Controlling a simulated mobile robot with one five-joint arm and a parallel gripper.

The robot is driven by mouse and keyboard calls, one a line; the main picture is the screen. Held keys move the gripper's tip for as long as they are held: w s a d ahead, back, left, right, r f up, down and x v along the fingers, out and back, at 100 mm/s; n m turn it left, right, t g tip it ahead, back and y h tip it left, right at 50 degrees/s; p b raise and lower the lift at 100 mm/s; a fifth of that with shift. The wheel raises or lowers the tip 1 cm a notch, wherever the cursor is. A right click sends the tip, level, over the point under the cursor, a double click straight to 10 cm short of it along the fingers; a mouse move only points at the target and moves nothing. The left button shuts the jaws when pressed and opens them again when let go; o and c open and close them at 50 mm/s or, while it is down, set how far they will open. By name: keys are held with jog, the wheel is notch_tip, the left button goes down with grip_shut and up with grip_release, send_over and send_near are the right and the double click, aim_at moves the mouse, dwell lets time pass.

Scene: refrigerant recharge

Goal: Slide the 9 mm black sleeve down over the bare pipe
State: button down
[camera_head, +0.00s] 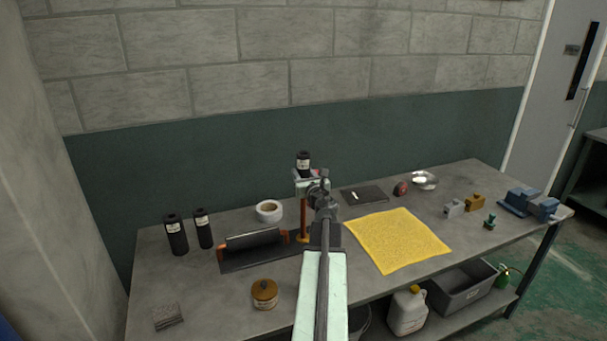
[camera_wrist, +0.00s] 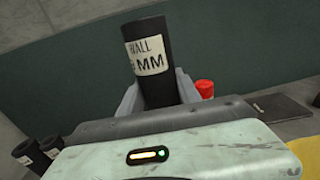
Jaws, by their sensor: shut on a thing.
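A black sleeve (camera_head: 304,161) with a white label stands upright in my gripper (camera_head: 305,178), above the bench. In the wrist view the sleeve (camera_wrist: 155,85) fills the space between the two grey fingers (camera_wrist: 157,95); its label shows "WALL" and "MM", with the digit hard to read. The bare copper pipe (camera_head: 304,218) stands upright on the bench just below my gripper. Its top is hidden behind my gripper, so I cannot tell whether the sleeve is around it or only above it.
Two other black sleeves, (camera_head: 176,236) and (camera_head: 204,230), stand at the bench's left. A dark tray with a black-covered horizontal pipe (camera_head: 254,239) lies left of the upright pipe. A white tape roll (camera_head: 269,211), brown tin (camera_head: 265,293) and yellow cloth (camera_head: 396,240) are nearby.

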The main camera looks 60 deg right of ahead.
aim_at(304, 214)
jog(key=shift+f, duration=0.3)
jog(key=shift+f+b, duration=1.95)
jog(key=shift+b, duration=0.1)
jog(key=shift+f, duration=0.1)
jog(key=shift+f+b, duration=1.9)
jog(key=shift+b, duration=0.1)
jog(key=shift+f, duration=0.1)
jog(key=shift+f+b, duration=1.9)
jog(key=shift+b, duration=0.1)
jog(key=shift+f+b, duration=2)
